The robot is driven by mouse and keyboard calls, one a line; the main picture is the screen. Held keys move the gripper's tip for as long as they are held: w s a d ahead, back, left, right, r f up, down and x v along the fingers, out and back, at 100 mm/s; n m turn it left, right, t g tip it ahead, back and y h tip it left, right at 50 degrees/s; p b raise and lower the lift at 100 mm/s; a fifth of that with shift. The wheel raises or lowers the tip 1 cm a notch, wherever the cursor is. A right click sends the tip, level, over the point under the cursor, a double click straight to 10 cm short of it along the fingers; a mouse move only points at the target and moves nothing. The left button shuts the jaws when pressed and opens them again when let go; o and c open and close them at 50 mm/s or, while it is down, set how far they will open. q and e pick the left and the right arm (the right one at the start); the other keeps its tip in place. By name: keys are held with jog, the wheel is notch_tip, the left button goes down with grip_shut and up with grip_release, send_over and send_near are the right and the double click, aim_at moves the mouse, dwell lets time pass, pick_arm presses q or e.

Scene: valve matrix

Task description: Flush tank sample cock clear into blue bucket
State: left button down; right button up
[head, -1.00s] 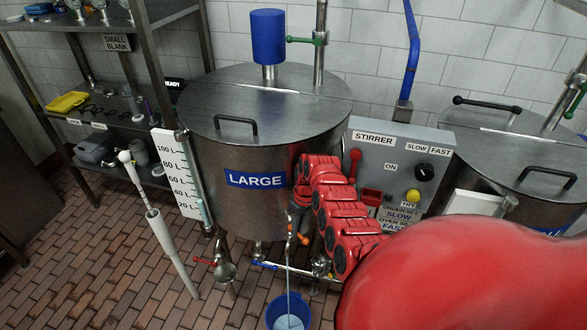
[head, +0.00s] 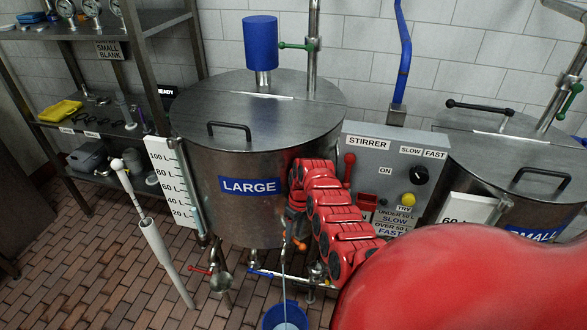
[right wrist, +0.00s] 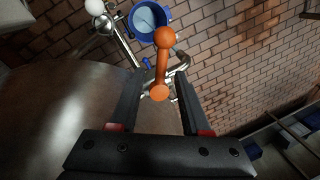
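The steel LARGE tank (head: 225,155) stands in the middle of the head view. Its sample cock has an orange lever (right wrist: 161,65) with rounded ends, seen in the right wrist view. A thin pale stream runs down from below my right gripper in the head view into the blue bucket (head: 277,319), which has pale liquid in it. The bucket also shows in the right wrist view (right wrist: 133,22). My right gripper (right wrist: 156,80) has its two dark fingers apart, one on each side of the lever, with gaps visible. The cock's outlet is partly hidden. My left gripper is out of view.
A stirrer box (head: 386,165) with a red lever and knobs is right of the arm. A red-handled valve (head: 219,279) and a blue-handled pipe sit low under the tank. A white tube holder (head: 164,262) stands left. The brick floor at left front is clear.

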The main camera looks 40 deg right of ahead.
jog(key=shift+r, duration=0.1)
jog(key=shift+r+b, duration=0.35)
jog(key=shift+r, duration=0.25)
jog(key=shift+w+r+b, duration=0.1)
jog(key=shift+r+b, duration=0.5)
jog(key=shift+r, duration=0.25)
jog(key=s+a+r+p, duration=0.2)
jog(key=s+a+p, duration=0.7)
jog(key=s, duration=0.3)
jog(key=shift+s+a, duration=0.35)
jog(key=shift+a, duration=0.15)
jog(key=shift+f, duration=0.1)
jog(key=shift+c, duration=0.3)
